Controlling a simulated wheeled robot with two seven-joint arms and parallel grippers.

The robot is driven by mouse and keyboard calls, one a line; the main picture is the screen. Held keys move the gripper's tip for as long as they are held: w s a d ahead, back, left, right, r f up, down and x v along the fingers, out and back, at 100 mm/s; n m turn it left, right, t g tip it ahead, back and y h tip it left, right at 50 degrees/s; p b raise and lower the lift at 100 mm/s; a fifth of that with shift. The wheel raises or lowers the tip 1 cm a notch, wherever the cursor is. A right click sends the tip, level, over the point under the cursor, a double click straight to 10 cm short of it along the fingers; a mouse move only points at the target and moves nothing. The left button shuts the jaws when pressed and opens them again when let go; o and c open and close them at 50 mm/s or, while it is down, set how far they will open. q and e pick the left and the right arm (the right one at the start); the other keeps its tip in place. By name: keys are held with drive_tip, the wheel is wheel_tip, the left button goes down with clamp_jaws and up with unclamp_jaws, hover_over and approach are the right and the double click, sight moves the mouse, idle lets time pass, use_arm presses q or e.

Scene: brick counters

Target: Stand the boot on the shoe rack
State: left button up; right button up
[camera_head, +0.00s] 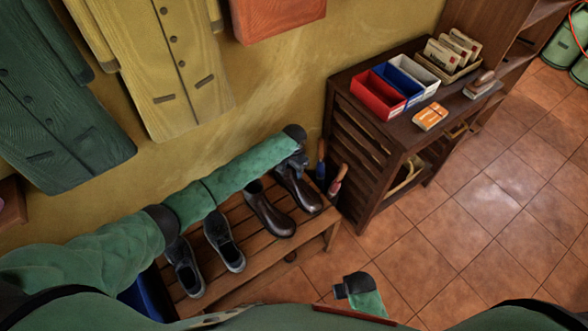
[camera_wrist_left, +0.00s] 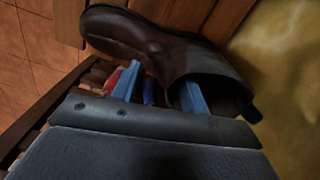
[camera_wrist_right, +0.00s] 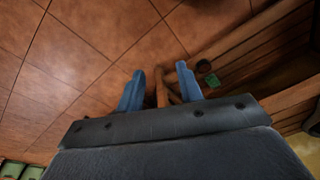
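A dark brown boot (camera_head: 298,189) stands upright on the right end of the slatted wooden shoe rack (camera_head: 312,234), beside a second brown boot (camera_head: 270,212). My left gripper (camera_head: 298,160) is at the top of the right-end boot, which partly hides it. In the left wrist view, the boot (camera_wrist_left: 140,38) shows its toe to the left and its open shaft to the right. One blue finger of the left gripper (camera_wrist_left: 158,92) reaches into the shaft opening, the other is outside it; they are apart. My right gripper (camera_wrist_right: 158,88) is open and empty above the floor.
Two dark shoes (camera_head: 224,241) (camera_head: 185,267) stand on the rack's left part. A dark wooden cabinet (camera_head: 345,145) stands right of the rack, with red- and blue-handled brushes (camera_head: 338,180) at its side. Coats (camera_head: 170,70) hang above. The tiled floor (camera_head: 440,240) at right is clear.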

use_arm(q)
drive_tip(key=shift+r+b, duration=0.8)
drive_tip(key=shift+r, duration=3.1)
use_arm(e)
wheel_tip(320, 180, up, 7)
drive_tip(key=w, duration=0.1)
drive_tip(key=shift+w+a, duration=0.2)
drive_tip(key=shift+a, duration=0.25)
drive_tip(key=shift+r, duration=0.1)
